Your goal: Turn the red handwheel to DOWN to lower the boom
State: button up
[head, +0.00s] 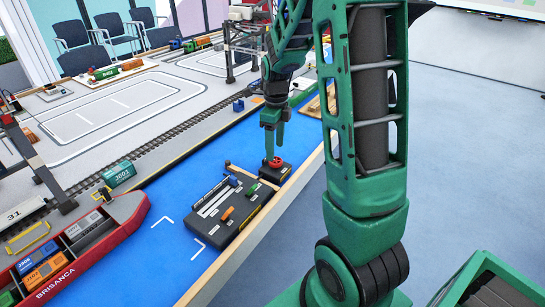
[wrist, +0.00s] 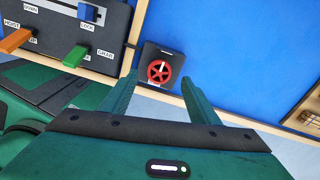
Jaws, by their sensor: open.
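The red handwheel (wrist: 160,72) sits on a small dark box at the table's front edge. It also shows in the head view (head: 275,162), just under my gripper (head: 274,138). In the wrist view, my gripper's two green fingers (wrist: 160,92) are spread apart with the handwheel seen between and beyond their tips. The fingers look apart from the wheel, with nothing held. Any marking beside the wheel is too small to read.
A dark control panel (head: 212,236) with orange, green and blue levers stands left of the handwheel box. A red ship (head: 112,222) with containers lies at the left. A wooden rim (head: 300,178) edges the blue surface. Blue surface is free behind the panel.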

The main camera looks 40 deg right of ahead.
aim_at(275, 163)
jog(key=shift+f, duration=2.25)
jog(key=c, duration=1)
